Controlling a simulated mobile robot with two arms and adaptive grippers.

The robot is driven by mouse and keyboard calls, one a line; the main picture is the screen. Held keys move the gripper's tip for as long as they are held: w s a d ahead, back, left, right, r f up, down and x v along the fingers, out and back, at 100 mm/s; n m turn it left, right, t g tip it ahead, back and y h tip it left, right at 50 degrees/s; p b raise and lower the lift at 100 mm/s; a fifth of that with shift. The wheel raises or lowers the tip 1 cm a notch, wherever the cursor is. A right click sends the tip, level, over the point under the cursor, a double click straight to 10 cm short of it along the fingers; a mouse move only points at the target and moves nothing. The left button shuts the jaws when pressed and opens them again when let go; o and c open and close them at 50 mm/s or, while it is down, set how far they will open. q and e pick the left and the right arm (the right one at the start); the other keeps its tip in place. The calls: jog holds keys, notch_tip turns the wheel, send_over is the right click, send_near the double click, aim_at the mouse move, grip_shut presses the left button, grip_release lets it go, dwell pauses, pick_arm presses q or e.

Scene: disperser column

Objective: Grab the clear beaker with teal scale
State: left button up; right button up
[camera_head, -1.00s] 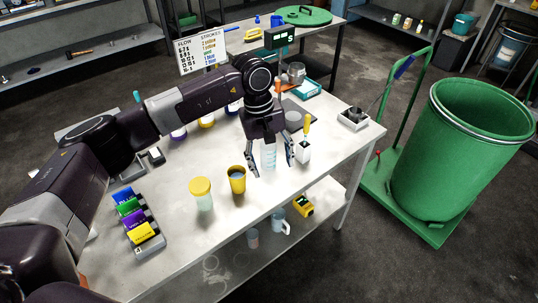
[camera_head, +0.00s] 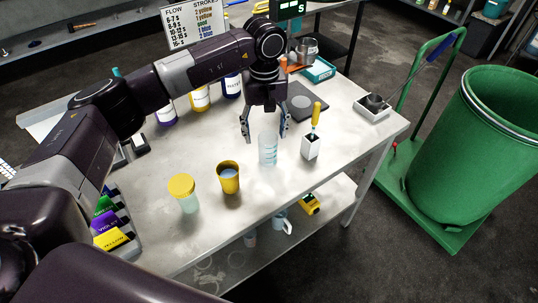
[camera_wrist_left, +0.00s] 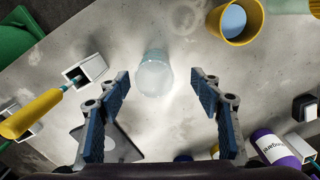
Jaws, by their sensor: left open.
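The clear beaker with teal scale marks (camera_head: 268,150) stands upright on the metal table, right of the yellow cup. In the left wrist view the beaker (camera_wrist_left: 154,76) shows from above, ahead of the fingertips and left of the middle between them. My left gripper (camera_head: 265,128) is open and empty, with its fingers pointing down just behind and above the beaker. In the left wrist view the blue-padded fingers (camera_wrist_left: 161,88) are spread wide, and nothing is between the pads. My right gripper is not in view.
A yellow cup (camera_head: 229,178) and a yellow-lidded jar (camera_head: 184,192) stand left of the beaker. A white holder (camera_head: 310,148) with a yellow-handled tool stands close on its right. Bottles (camera_head: 198,98) stand behind.

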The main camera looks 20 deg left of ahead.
aim_at(268, 152)
pick_arm(q)
jog(key=shift+w+f+b, duration=0.15)
jog(key=shift+f+b, duration=0.15)
jog(key=shift+f, duration=1.75)
jog(key=f, duration=0.1)
jog(key=f+p, duration=0.1)
jog(key=f, duration=0.1)
jog(key=w+f+p, duration=0.1)
jog(key=f, duration=0.1)
jog(key=shift+d+f, duration=0.2)
jog(key=shift+f, duration=0.3)
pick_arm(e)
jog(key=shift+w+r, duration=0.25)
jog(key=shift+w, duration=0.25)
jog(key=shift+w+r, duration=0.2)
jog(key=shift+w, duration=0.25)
pick_arm(q)
jog(key=shift+c, duration=0.4)
jog(key=c, duration=1.2)
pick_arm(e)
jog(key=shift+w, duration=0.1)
pick_arm(q)
jog(key=shift+r, duration=0.1)
